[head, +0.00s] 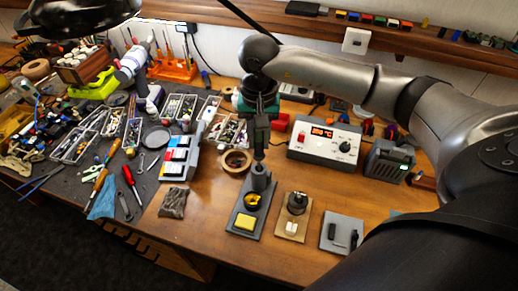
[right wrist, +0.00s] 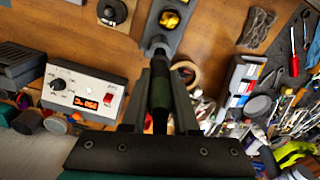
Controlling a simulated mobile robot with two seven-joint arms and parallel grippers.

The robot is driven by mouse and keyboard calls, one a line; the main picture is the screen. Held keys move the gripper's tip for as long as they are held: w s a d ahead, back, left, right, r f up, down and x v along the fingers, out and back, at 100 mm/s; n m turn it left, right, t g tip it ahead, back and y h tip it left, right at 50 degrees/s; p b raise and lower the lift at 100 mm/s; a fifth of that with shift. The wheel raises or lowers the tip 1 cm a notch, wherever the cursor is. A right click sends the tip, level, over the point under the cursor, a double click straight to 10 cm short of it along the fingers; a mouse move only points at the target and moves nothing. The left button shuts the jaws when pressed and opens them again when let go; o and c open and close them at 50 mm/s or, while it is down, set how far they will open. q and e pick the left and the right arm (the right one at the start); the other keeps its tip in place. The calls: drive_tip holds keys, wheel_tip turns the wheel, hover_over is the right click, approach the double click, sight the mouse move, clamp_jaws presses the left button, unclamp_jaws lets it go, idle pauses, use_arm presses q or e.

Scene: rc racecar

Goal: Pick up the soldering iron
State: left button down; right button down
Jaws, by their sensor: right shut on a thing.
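The soldering iron (right wrist: 160,92) shows in the right wrist view as a dark, slim handle between the two fingers. My right gripper (right wrist: 160,100) is shut on it. In the head view my right gripper (head: 260,135) points down over the grey stand (head: 262,178), and its fingers hide most of the iron. The iron's lower end meets the holder of the stand; I cannot tell how deep it sits. The stand's base carries a yellow sponge (head: 244,222) and a brass-coloured tip cleaner (head: 252,199). My left gripper is not in view.
The soldering station (head: 325,142) with a lit red display stands right of the stand. A tape roll (head: 236,162) lies close on its left. A small wooden holder (head: 293,217) and a grey plate (head: 342,233) lie to the right. Trays and tools crowd the left side.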

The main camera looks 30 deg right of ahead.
wheel_tip(320, 180, up, 15)
drive_tip(key=shift+b, duration=0.45)
